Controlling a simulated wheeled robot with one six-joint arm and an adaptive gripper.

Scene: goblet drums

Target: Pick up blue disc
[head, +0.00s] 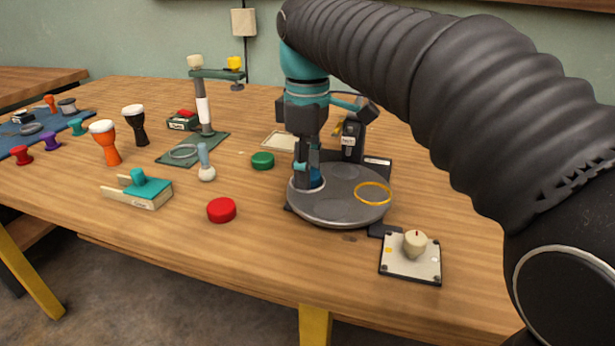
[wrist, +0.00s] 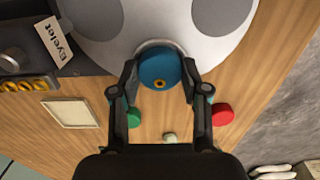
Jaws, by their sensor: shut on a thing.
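The blue disc (wrist: 160,68) has a small gold-ringed hole in its face. It sits between the two fingertips of my gripper (wrist: 160,78), which are shut on its sides, at the near edge of the grey round plate. In the head view my gripper (head: 308,183) points down at the left part of the round plate (head: 341,209), and a bit of the blue disc (head: 316,178) shows beside the fingers. Most of the disc is hidden there. I cannot tell whether it touches the plate.
A yellow ring (head: 373,193) lies on the plate's right side. A green disc (head: 262,160) and a red disc (head: 221,210) lie to the left. A small board with a cream knob (head: 414,243) is at the front right. A stand (head: 205,115) and several goblet drums are farther left.

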